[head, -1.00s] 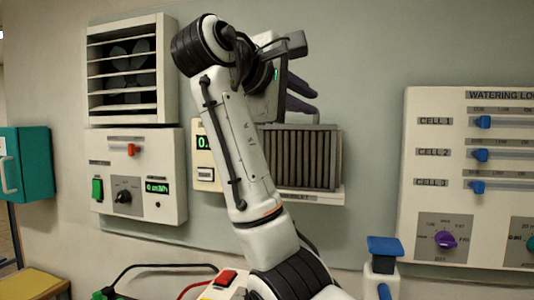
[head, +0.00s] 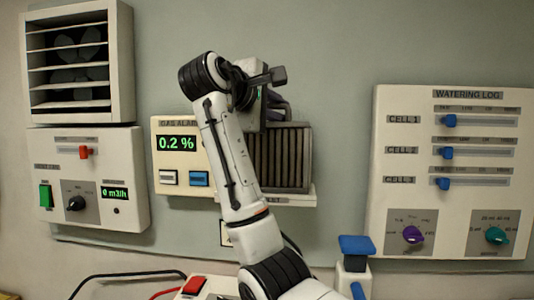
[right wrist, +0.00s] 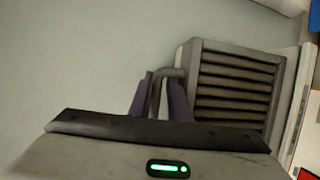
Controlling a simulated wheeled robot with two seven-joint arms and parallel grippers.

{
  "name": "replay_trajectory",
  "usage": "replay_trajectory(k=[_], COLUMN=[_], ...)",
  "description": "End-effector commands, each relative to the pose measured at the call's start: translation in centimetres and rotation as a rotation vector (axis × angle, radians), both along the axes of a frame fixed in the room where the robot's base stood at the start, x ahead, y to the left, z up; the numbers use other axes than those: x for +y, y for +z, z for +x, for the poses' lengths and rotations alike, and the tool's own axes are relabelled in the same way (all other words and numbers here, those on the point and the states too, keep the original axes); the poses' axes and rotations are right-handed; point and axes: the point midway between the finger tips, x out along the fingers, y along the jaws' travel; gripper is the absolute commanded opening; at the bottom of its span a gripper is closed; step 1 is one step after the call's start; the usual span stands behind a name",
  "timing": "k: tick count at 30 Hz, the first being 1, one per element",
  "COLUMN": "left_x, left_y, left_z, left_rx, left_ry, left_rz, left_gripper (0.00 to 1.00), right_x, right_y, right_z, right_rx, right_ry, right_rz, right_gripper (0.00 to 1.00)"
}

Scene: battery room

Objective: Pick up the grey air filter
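The grey air filter (head: 285,158) is a ribbed block standing on a small shelf on the wall, partly behind my right arm in the head view. In the right wrist view the filter (right wrist: 232,88) is at the right, with its grey bar handle (right wrist: 170,73) on the side towards my gripper. My right gripper (right wrist: 160,98) has its two dark purple fingers on either side of the handle, with small gaps showing. It looks open around the handle; contact cannot be made out. In the head view the right gripper (head: 279,106) is at the filter's top. My left gripper is not in view.
A gas alarm panel (head: 177,140) is left of the filter, reading 0.2 %. A louvred vent (head: 122,60) and a control box (head: 130,170) are farther left. The watering log panel (head: 455,220) is at the right. A blue-topped object (head: 357,246) stands below.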

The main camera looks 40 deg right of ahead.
Motion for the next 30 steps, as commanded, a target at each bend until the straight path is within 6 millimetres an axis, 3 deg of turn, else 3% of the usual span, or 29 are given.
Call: replay_trajectory(k=[7, 11, 30], left_x=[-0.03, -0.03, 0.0], left_y=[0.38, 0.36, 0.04], left_z=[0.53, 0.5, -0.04], left_rx=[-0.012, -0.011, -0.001], left_ry=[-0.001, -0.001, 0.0], left_rz=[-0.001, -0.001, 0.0], left_gripper=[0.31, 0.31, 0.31], right_x=[-0.48, -0.47, -0.47], right_y=[-0.33, -0.38, -0.83], right_z=[0.17, 0.17, 0.33], right_rx=[0.003, 0.005, 0.013], right_ry=[-0.001, -0.001, 0.0], right_rz=[0.003, 0.005, 0.012], right_gripper=[0.15, 0.0, 0.0])
